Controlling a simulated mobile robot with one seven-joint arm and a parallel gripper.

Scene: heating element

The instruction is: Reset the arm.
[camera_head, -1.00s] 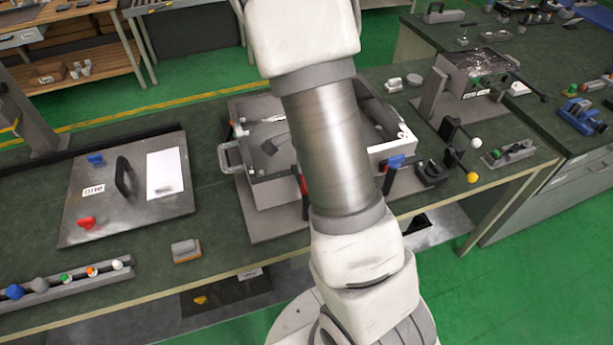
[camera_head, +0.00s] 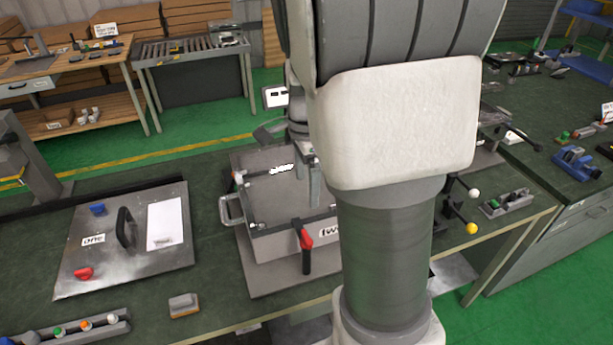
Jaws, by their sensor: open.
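My arm rises in front of the bench, its white and grey links covering much of the middle and right of the head view.
A flat metal panel (camera_head: 92,250) with a black handle lies on the green bench (camera_head: 215,290) at left. A small block (camera_head: 183,305) and a rail of coloured knobs (camera_head: 75,328) lie near the front edge. Knobbed levers (camera_head: 471,228) stand right of my arm.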

